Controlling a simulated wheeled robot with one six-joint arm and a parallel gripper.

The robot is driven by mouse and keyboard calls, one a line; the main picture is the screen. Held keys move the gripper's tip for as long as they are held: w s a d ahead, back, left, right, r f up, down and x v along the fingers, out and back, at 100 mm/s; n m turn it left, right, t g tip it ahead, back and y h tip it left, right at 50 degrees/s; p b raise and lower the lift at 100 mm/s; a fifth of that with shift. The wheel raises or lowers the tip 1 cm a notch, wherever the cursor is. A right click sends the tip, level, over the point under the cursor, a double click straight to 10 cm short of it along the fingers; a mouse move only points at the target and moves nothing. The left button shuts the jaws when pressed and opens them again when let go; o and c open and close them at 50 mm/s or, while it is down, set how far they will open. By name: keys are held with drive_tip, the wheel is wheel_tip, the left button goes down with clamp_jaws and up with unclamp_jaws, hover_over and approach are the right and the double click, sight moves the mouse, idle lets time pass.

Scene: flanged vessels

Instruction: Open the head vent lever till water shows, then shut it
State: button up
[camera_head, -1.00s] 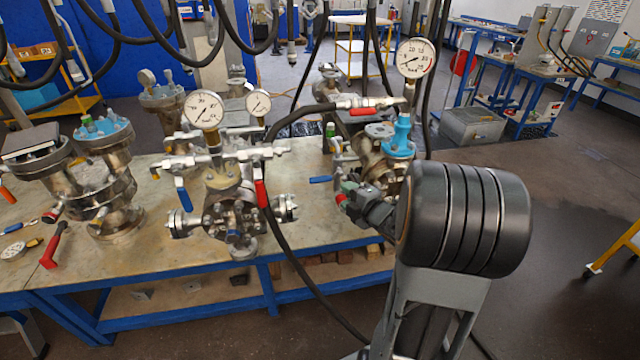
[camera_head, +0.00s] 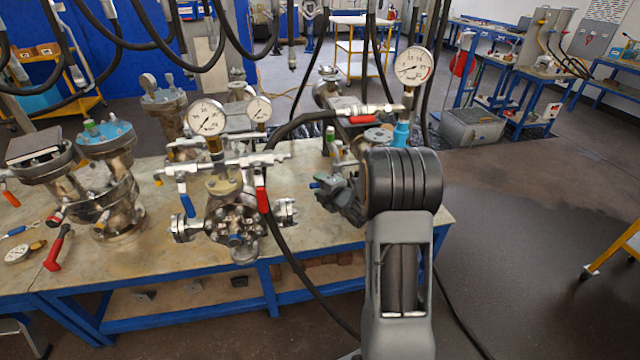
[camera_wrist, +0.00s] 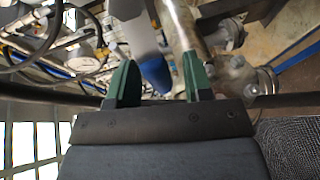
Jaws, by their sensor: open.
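The flanged vessel at the right end of the bench has a blue top fitting (camera_head: 402,132) and a pressure gauge (camera_head: 413,66) above it. My gripper (camera_head: 326,186) is low beside this vessel, partly hidden by my own arm in the head view. In the wrist view my gripper (camera_wrist: 155,80) is open, with green fingertips apart. A blue-ended lever (camera_wrist: 155,72) shows between the fingertips, with no clear contact. I cannot tell for sure that it is the head vent lever. No water is visible.
The middle vessel (camera_head: 237,217) carries two gauges, a blue lever (camera_head: 188,206) and a red lever (camera_head: 262,201). Another vessel (camera_head: 118,185) stands left on the bench (camera_head: 160,253). A black hose (camera_head: 290,262) hangs over the front edge. Floor to the right is clear.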

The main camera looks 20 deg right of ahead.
drive_tip(key=shift+w, duration=0.2)
drive_tip(key=shift+c, duration=0.4)
clamp_jaws()
